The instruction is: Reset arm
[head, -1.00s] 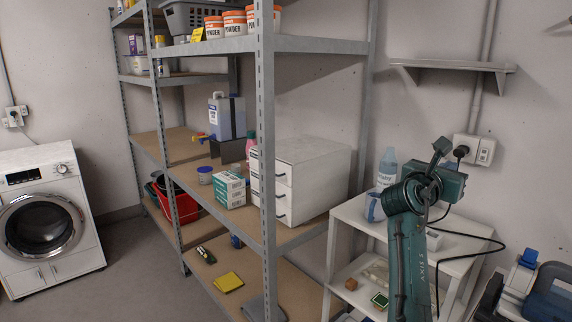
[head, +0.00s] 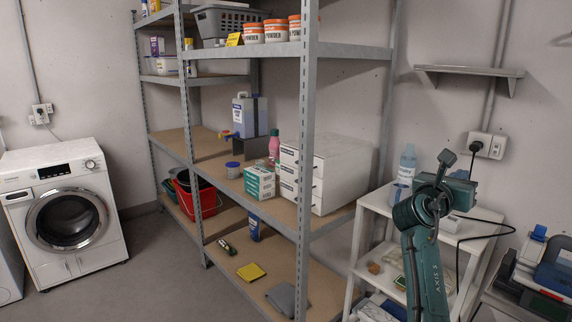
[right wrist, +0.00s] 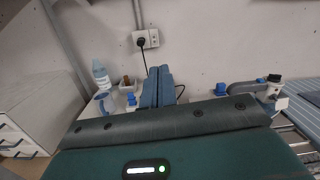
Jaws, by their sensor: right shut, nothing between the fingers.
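My right arm rises in front of the small white shelf table in the head view, folded at the elbow. Its gripper shows in the right wrist view (right wrist: 158,88), with the two fingers together and nothing between them. The gripper points toward the wall with the power socket (right wrist: 146,38). In the head view the fingertips are not clearly seen, and the arm hides part of the small table. My left gripper is in neither view.
A metal shelving unit (head: 307,120) holds a white drawer box (head: 335,170), bottles and boxes. A front-loading washer (head: 65,215) stands left. A small white table (head: 375,199) bears a bottle (head: 407,162). A cable (head: 490,237) hangs behind my arm. Open floor (head: 160,275) lies front left.

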